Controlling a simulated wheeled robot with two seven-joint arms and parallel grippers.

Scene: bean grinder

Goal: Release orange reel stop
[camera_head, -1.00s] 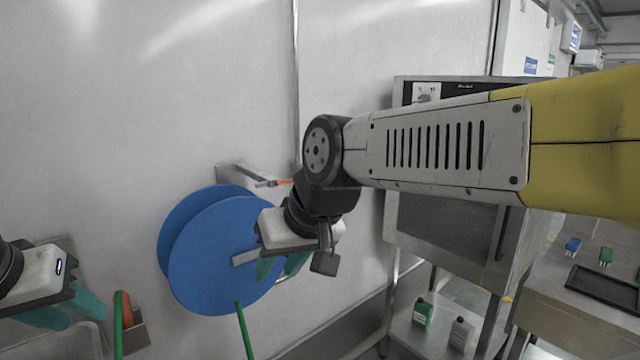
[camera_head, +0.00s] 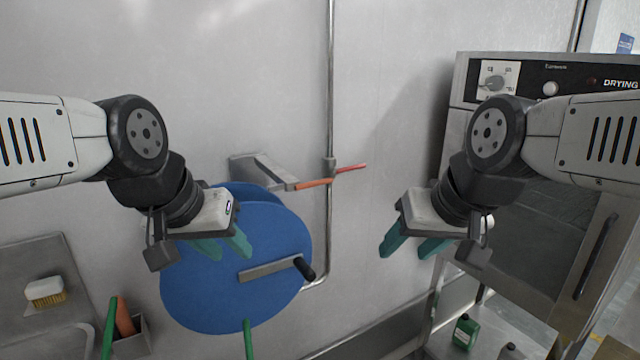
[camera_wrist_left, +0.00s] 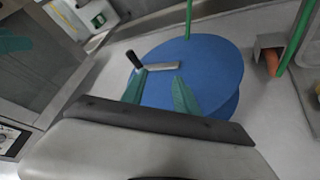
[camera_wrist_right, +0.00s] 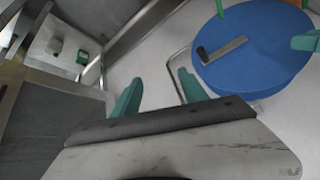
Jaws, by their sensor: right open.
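The blue reel (camera_head: 220,295) is mounted at the wall, with a grey crank arm and black handle (camera_head: 305,268) on its face. My left gripper (camera_head: 222,250) is open and empty in front of the reel's upper face. It also shows open in the left wrist view (camera_wrist_left: 157,92). My right gripper (camera_head: 407,250) is open and empty, right of the reel and below right of the stop. The stop is not clearly seen in the wrist views.
A drying oven (camera_head: 540,200) stands at the right. A green hose (camera_head: 248,340) runs at the reel's bottom. A holder (camera_head: 130,338) with an orange-handled item and a brush (camera_head: 45,290) are at lower left.

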